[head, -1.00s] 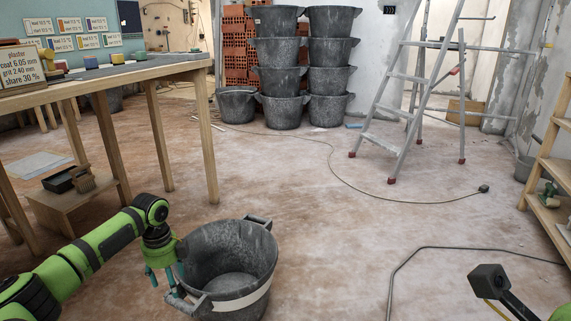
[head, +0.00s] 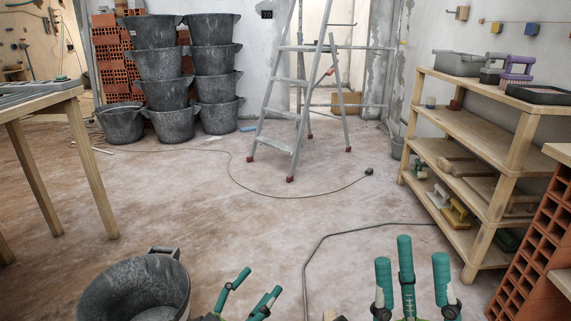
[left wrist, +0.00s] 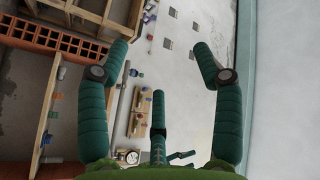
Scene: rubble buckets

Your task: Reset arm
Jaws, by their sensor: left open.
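The near grey bucket (head: 105,292) stands upright on the floor at the lower left of the head view, its lower part cut off by the frame. My left gripper (head: 250,288) is just right of the bucket, apart from it, with its green fingers spread and empty. In the left wrist view the left gripper's fingers (left wrist: 160,75) are wide open with nothing between them. My right gripper (head: 412,268) is at the bottom right of centre in the head view, its fingers pointing up, apart and empty.
Stacked grey buckets (head: 165,95) stand at the back left by red bricks. A stepladder (head: 300,85) stands at the back middle. A wooden shelf (head: 490,115) and hollow bricks (head: 535,240) are on the right, a table (head: 45,107) on the left. Cables cross the open floor.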

